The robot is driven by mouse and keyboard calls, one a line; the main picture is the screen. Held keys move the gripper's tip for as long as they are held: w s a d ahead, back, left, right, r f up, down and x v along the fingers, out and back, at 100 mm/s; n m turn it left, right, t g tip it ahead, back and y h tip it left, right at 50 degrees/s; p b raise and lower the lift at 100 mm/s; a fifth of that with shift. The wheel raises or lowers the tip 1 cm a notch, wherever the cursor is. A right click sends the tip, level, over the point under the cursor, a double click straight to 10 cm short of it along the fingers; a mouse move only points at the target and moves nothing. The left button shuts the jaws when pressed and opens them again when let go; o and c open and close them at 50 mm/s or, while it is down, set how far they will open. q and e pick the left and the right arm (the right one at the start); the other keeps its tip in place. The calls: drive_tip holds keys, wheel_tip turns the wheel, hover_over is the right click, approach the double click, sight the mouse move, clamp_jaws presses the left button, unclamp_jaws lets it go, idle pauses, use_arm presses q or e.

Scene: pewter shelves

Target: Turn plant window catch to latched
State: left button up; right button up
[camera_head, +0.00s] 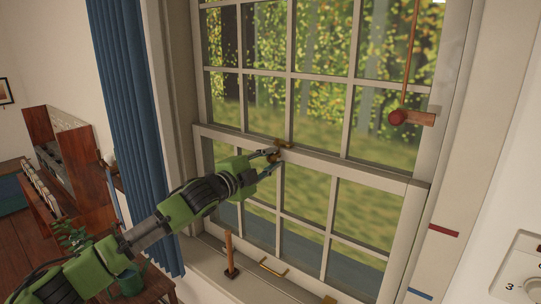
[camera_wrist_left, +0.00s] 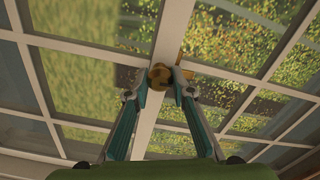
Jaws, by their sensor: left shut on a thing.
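The window catch (camera_head: 283,144) is a small brass piece on the meeting rail in the middle of the white sash window (camera_head: 320,165). My left gripper (camera_head: 271,158) reaches up to it from the lower left and is shut on its knob. In the left wrist view, the round brass knob of the catch (camera_wrist_left: 160,76) sits between the fingertips of my left gripper (camera_wrist_left: 164,84), with a brass part showing behind it. The fingers partly hide the catch, so I cannot tell its exact setting. My right gripper is not in view.
A wooden peg (camera_head: 229,252) stands on the sill, with a brass handle (camera_head: 273,269) on the lower sash. A red ball with a wooden block (camera_head: 412,118) hangs at the right. A blue curtain (camera_head: 135,110) hangs left of the window, near my arm.

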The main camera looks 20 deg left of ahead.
use_arm(q)
drive_tip(key=shift+m, duration=0.4)
drive_tip(key=o, duration=1.1)
drive_tip(key=v, duration=1.2)
